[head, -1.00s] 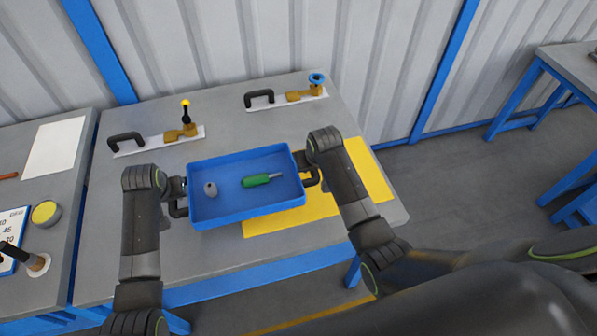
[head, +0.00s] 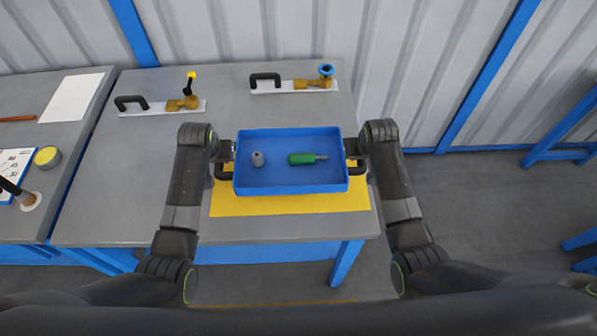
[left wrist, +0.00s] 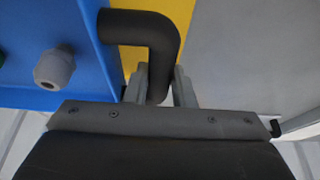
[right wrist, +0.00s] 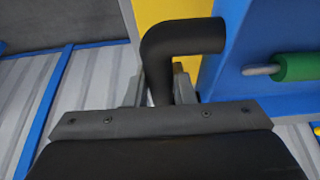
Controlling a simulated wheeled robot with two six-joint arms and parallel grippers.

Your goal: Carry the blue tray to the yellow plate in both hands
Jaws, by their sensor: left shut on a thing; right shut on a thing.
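The blue tray (head: 290,178) is level in front of me, over the yellow plate (head: 290,205) in the head view. It hides the plate's far part; I cannot tell whether it touches the plate. A grey fitting (head: 257,159) and a green-handled screwdriver (head: 302,159) lie in the tray. My left gripper (head: 226,160) is shut on the tray's left black handle, which shows in the left wrist view (left wrist: 150,35). My right gripper (head: 357,160) is shut on the right black handle, seen in the right wrist view (right wrist: 170,45).
At the back of the grey table (head: 150,200) are two mounted brass valves, one with a yellow-tipped lever (head: 185,100), one with a blue wheel (head: 318,80). Another table at left holds a white sheet (head: 72,97) and a yellow-topped tin (head: 47,157).

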